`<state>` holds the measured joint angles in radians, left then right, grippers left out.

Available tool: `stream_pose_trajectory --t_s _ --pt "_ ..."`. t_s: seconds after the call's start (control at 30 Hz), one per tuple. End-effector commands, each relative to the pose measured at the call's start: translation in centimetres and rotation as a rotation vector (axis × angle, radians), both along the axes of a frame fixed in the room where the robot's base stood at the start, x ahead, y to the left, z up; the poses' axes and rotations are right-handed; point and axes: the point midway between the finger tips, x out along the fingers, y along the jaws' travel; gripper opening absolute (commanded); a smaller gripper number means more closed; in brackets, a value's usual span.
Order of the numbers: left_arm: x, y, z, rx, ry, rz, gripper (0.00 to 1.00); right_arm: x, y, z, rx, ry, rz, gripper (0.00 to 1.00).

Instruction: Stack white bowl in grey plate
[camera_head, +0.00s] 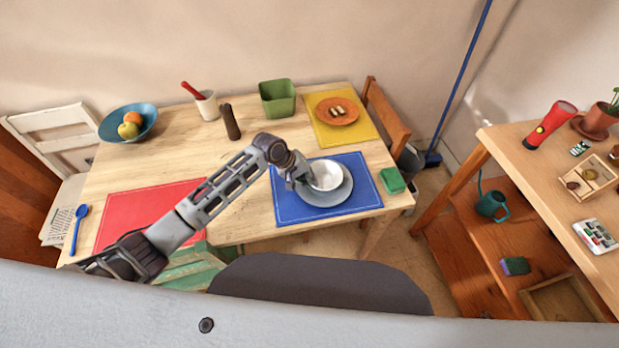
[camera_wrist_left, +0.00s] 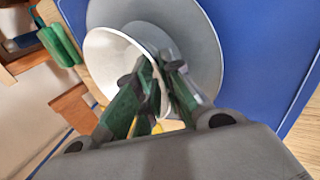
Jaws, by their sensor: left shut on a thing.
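The white bowl (camera_head: 325,176) is over the grey plate (camera_head: 332,199), which lies on the blue placemat (camera_head: 290,208). My left gripper (camera_head: 304,182) is shut on the left part of the bowl's rim. In the left wrist view the bowl (camera_wrist_left: 105,57) looks tilted, with the gripper's fingers (camera_wrist_left: 152,92) on either side of its wall. The grey plate (camera_wrist_left: 203,50) shows behind it. Whether the bowl's base touches the plate is hidden. My right gripper is not in view.
A green sponge-like block (camera_head: 392,180) lies right of the blue placemat. A red placemat (camera_head: 150,212), a pepper mill (camera_head: 230,122), a green container (camera_head: 278,98) and an orange plate (camera_head: 337,111) are also on the table. The table's middle is clear.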

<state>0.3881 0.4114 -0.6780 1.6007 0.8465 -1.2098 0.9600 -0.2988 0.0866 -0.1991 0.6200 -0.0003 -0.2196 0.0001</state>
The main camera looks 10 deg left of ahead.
Motion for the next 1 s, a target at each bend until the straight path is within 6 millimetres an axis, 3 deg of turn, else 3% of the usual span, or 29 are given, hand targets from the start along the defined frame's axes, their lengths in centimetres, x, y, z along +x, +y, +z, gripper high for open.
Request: stream_pose_trajectory --t_s 0.07,0.1,0.27,0.73,1.0 --pt "0.0 0.0 -0.1 -0.001 0.0 0.0 0.0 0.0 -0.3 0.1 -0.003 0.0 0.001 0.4" --pt "0.0 0.0 -0.1 0.0 0.0 0.0 0.12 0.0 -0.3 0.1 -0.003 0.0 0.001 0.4" --pt "0.0 0.0 -0.2 0.0 0.0 0.0 0.31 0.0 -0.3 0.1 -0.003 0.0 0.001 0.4" --pt "0.0 0.0 0.2 0.001 -0.001 0.0 0.31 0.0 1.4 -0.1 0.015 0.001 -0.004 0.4" --pt "-0.3 1.0 2.2 -0.001 -0.001 0.001 0.31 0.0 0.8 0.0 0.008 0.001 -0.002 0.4"
